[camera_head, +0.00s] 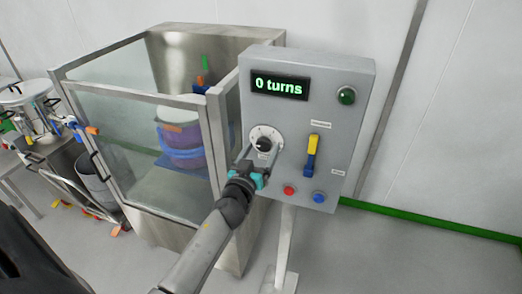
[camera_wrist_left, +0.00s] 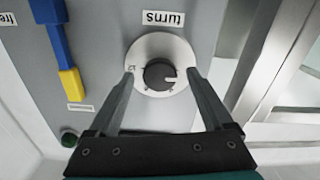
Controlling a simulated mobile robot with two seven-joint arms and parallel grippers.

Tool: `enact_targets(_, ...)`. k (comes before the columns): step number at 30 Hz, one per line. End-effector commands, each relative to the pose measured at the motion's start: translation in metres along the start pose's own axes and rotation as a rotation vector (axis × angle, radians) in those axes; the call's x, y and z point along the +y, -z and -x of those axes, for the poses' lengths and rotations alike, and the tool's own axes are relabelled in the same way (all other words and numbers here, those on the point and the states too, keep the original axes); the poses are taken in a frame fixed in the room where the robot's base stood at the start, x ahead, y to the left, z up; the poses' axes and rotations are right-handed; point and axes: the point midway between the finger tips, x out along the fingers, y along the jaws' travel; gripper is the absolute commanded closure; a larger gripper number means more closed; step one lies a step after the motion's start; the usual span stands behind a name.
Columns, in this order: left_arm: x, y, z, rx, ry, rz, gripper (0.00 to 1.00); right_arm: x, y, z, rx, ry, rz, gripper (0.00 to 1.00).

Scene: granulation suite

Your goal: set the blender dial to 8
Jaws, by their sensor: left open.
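The blender dial (camera_head: 264,143) is a dark round knob on a pale disc, low on the left of the grey control panel (camera_head: 349,92). The panel's display (camera_head: 279,86) reads "0 turns" in green. My left gripper (camera_head: 264,152) is at the dial. In the left wrist view the dial (camera_wrist_left: 158,75) shows between the two open fingers (camera_wrist_left: 160,78), one on each side, with gaps; contact is not visible. A white notch shows on the knob's edge. A "turns" label (camera_wrist_left: 163,18) sits beside the disc. My right gripper is not in view.
The panel also carries a yellow-and-blue lever (camera_head: 312,154), a green button (camera_head: 347,95), a red button (camera_head: 289,190) and a blue button (camera_head: 319,197). A clear-walled enclosure (camera_head: 135,127) holding a purple-and-blue drum (camera_head: 181,140) stands left of the panel. Floor at the right is free.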

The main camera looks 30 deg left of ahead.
Motion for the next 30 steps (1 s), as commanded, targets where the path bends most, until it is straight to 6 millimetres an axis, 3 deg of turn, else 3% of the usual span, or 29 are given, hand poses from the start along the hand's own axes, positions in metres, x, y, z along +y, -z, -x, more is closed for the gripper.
enact_targets(10, 0.0001, -0.0001, -0.0031, 0.0, -0.001, 0.0, 0.16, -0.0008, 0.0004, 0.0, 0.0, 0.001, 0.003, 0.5)
enact_targets(30, 0.0001, -0.0001, -0.0028, 0.0, 0.0, 0.0, 0.91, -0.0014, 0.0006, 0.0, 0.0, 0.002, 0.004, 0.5)
